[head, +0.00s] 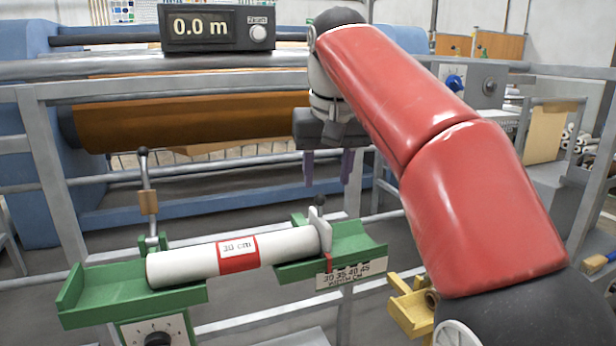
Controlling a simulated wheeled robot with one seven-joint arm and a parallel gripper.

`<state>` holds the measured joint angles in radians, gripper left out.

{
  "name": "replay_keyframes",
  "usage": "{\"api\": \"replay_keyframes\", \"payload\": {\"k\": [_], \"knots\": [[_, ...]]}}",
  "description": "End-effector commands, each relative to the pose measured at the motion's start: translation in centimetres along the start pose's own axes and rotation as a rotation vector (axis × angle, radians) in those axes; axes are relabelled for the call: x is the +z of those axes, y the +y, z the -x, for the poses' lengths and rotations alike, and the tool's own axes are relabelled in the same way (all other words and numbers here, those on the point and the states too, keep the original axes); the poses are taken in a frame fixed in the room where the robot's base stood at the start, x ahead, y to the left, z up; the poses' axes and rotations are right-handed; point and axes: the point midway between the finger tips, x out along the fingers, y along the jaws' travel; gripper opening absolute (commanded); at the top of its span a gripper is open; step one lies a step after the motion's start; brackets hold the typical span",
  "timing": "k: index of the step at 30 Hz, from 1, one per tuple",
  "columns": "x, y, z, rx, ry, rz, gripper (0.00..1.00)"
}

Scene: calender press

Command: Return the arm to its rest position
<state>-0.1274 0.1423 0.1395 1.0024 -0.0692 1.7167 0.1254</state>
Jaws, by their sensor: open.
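My arm (430,140), with red covers, reaches up from the lower right and bends over to the left. My gripper (328,168) hangs from its end and points down. Its two purple fingers are apart with nothing between them. It is in front of the press's rail, above the right end of the green cradle (355,243). A white roll (190,261) with a red "30 cm" label (238,254) lies in the cradle, apart from the gripper. A pale stop plate (321,231) stands at the roll's right end.
A metal frame (50,165) with rails crosses the front of the press. An orange-brown roller (200,118) lies behind it. A display (217,27) reading "0.0 m" sits on top. A lever (147,195) rises at the cradle's left. A yellow holder (408,308) is beside my arm.

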Motion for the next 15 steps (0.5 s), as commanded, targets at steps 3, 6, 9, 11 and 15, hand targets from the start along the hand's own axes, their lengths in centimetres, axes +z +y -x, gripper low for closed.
{"api": "replay_keyframes", "payload": {"k": [3, 6, 9, 11, 15], "knots": [[3.0, 1.1, -0.5, 0.016, 0.025, -0.006, 0.45], [6.1, 2.2, -1.8, 0.027, 0.053, -0.017, 0.45], [9.6, 3.3, -3.5, 0.035, 0.081, -0.028, 0.45], [11.9, 4.0, -4.8, 0.038, 0.097, -0.038, 0.45], [17.5, 5.4, -8.4, 0.043, 0.135, -0.06, 0.45]]}}
